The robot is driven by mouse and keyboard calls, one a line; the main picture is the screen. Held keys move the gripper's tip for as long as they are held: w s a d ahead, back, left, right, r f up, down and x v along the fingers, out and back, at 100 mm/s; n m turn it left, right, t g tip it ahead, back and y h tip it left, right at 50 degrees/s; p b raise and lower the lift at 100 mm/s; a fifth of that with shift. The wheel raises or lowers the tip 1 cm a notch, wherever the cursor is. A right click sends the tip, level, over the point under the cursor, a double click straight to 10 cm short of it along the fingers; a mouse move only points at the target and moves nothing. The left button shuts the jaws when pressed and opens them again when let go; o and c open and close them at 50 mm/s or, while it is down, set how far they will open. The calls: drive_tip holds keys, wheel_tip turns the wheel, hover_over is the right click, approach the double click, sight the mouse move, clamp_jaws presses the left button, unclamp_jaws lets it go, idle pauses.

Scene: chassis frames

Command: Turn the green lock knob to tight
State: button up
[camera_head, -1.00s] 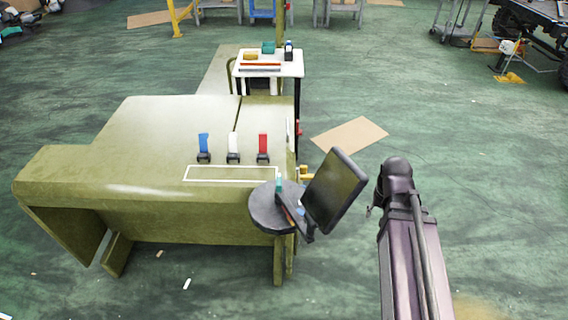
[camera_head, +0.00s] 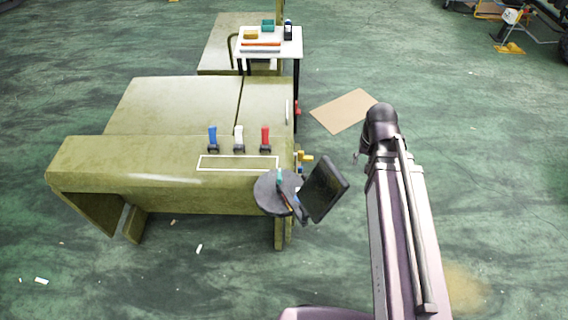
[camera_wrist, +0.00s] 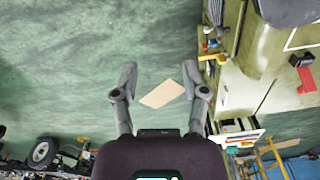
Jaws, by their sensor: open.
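My gripper (camera_wrist: 160,76) is open and empty in the wrist view, its two fingers spread apart above the floor. In the camera head view its fingers are not clearly visible; my arm stands right of the olive chassis frame (camera_head: 165,105). I cannot make out a green lock knob for certain. A yellow fitting (camera_head: 306,157) sticks out from the frame's right side, with a small blue part below it. The yellow fitting also shows in the wrist view (camera_wrist: 212,44), right of the fingers and apart from them. A small red part (camera_head: 297,108) sits farther back.
A round black tray (camera_head: 263,199) with a teal-topped item and a dark screen (camera_head: 325,188) stand by the frame's front right corner. Blue, white and red levers (camera_head: 265,136) stand on top. A white table (camera_head: 284,33) is behind. Cardboard (camera_head: 342,111) lies on clear floor.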

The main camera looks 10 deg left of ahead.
drive_tip(key=s+a+r+n+p, duration=0.1)
drive_tip(key=a+r+p, duration=0.35)
drive_tip(key=a, duration=0.75)
drive_tip(key=r+n, duration=0.1)
drive_tip(key=r, duration=0.1)
hover_over(280, 173)
drive_tip(key=shift+w+a+g+p, duration=0.1)
drive_tip(key=shift+g+p, duration=0.2)
drive_tip(key=shift+p, duration=0.05)
drive_tip(key=shift+f, duration=0.15)
wheel_tip(280, 173, down, 14)
drive_tip(key=b, duration=1.3)
drive_tip(key=shift+r+b, duration=0.2)
drive_tip(key=shift+b, duration=0.2)
